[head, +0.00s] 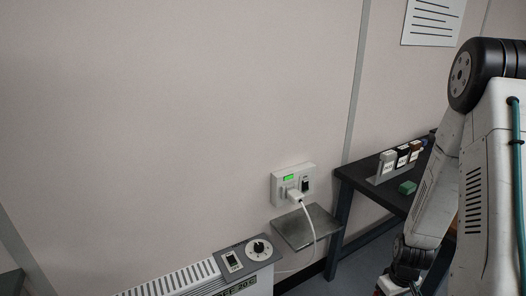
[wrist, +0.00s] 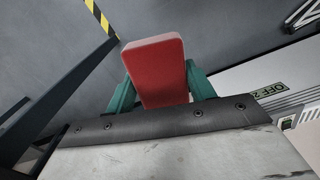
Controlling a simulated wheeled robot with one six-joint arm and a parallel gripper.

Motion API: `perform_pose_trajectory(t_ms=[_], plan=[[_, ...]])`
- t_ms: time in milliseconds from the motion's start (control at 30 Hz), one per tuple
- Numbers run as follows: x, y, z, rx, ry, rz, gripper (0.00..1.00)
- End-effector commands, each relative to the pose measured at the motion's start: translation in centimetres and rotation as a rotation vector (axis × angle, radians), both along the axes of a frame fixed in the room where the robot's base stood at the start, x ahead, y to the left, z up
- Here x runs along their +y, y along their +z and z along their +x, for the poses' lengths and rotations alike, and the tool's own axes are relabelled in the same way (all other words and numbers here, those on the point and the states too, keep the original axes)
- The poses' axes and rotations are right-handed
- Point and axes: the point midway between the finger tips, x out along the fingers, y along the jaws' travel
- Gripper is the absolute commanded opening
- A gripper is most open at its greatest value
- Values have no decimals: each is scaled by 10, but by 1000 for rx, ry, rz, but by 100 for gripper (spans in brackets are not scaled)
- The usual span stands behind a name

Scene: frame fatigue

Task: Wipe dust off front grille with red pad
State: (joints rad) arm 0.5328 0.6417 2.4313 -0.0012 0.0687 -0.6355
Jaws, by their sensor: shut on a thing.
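My gripper (wrist: 161,90) is shut on the red pad (wrist: 156,58), which sits between its two teal fingers in the wrist view. The white heater (head: 180,284) stands against the wall at the bottom of the head view, cut off by the frame. Its slatted top and grey control panel (head: 245,258) show; its front grille and any dust are out of sight. Part of the heater (wrist: 240,79) also shows at the right of the wrist view, apart from the pad.
A wall socket (head: 279,186) holds a white plug with a hanging cable. A metal shelf (head: 306,228) juts out below it. A dark table (head: 358,181) at the right carries a rack of blocks and a green block (head: 407,188). Grey floor lies below the table.

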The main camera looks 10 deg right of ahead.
Motion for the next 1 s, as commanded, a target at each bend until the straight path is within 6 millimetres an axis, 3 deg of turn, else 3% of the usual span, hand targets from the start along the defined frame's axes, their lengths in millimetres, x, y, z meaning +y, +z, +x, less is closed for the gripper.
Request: perform_pose_trajectory(t_ms=[167,267,367,500,600,700,800,1000], plan=[[7,10,35,-4,-124,-2,36],[19,21,66,-6,-192,-2,36],[42,35,103,-6,-246,-1,36],[90,58,154,-6,-266,0,36],[126,72,180,-4,-229,0,36],[155,80,196,-2,-167,0,36],[175,83,200,0,-127,0,36],[187,83,200,0,-102,0,36]])
